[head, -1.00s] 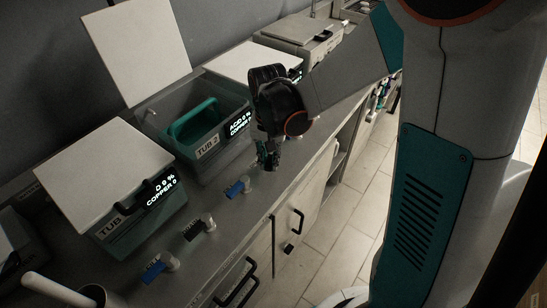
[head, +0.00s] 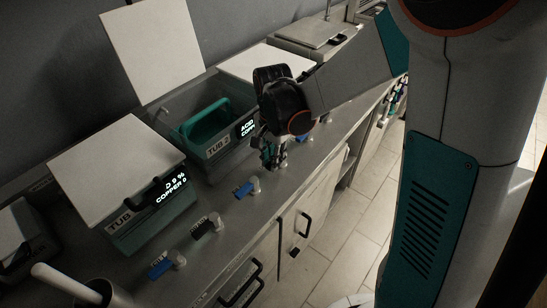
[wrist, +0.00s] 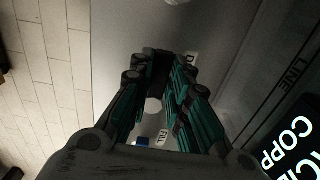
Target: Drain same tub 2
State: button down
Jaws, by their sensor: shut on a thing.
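Tub 2 (head: 217,147) is a grey tub with its white lid (head: 150,45) standing open. A teal basket (head: 207,119) sits inside it. Its glowing display is partly hidden by my arm. My gripper (head: 272,160) is low over the counter in front of tub 2's right side. In the wrist view my gripper (wrist: 158,85) is shut on a black valve handle (wrist: 160,68), beside a label of which only a "D" shows. The handle's exact angle is hidden by the fingers. A blue valve handle (head: 244,189) stands just left of my gripper, beside a fill label in the wrist view.
Tub 1 (head: 150,222) is closed, at the left, with a black valve (head: 204,227) and a blue valve (head: 160,266) in front. Another blue valve (head: 305,136) lies beyond my gripper. Cabinets with black handles (head: 303,224) run below the counter; open tiled floor is right.

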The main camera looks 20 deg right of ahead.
jog(key=c, duration=1.5)
grip_release()
jog(key=shift+r, duration=0.1)
notch_tip(320, 180, up, 12)
jog(key=shift+f, duration=0.1)
jog(key=s+d+r+n+t, duration=0.1)
jog(key=s+d+n+t, duration=0.1)
jog(key=s, duration=0.3)
jog(key=s+d+r+n+t, duration=0.1)
jog(key=s+n+t, duration=0.1)
jog(key=s+n, duration=0.3)
jog(key=s+d+r+n+t, duration=0.1)
jog(key=s+d+n+t, duration=0.1)
jog(key=s, duration=0.4)
jog(key=shift+d+r+n+t, duration=0.15)
jog(key=shift+n+t, duration=0.15)
jog(key=shift+n, duration=0.2)
jog(key=shift+d+r+n+t, duration=0.15)
jog(key=shift+n+t, duration=0.15)
jog(key=shift+n, duration=0.2)
